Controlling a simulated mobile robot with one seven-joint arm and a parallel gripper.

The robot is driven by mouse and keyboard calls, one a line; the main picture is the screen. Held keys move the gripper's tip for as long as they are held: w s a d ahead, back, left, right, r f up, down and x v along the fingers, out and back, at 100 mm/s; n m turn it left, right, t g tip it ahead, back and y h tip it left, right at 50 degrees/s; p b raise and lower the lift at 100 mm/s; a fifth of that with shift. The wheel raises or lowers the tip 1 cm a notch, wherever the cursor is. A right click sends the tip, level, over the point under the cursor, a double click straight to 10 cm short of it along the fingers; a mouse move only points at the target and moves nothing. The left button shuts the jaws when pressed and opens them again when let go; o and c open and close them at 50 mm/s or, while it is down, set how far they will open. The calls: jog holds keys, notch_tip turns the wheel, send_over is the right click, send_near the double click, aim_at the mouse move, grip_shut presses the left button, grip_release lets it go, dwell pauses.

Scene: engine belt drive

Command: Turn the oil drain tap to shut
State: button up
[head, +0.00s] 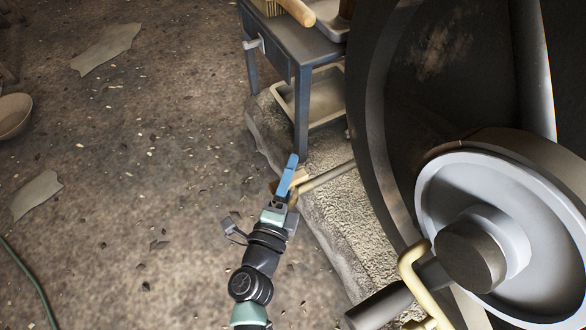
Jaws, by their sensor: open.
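The oil drain tap (294,197) appears to be the small brass-coloured piece at the left end of a thin pale pipe, low beside the stone base. A tan piece (300,177), perhaps its handle, shows just right of my gripper. My gripper (289,172) has long blue fingers, seen nearly edge-on, and is open. It is right at the tap and overlaps it in the picture, so contact cannot be told. Part of the tap is hidden behind the gripper, and its turned position is not clear.
The thin pipe (328,176) runs right towards the large dark wheel (385,120). A grey pulley (440,190) stands at the right. The rough stone base (345,225) lies below. A blue-grey bench (303,110) with a tray (325,98) stands behind. The floor to the left is mostly open.

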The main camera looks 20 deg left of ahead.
jog(key=shift+w+a, duration=0.1)
jog(key=shift+w, duration=0.65)
grip_shut()
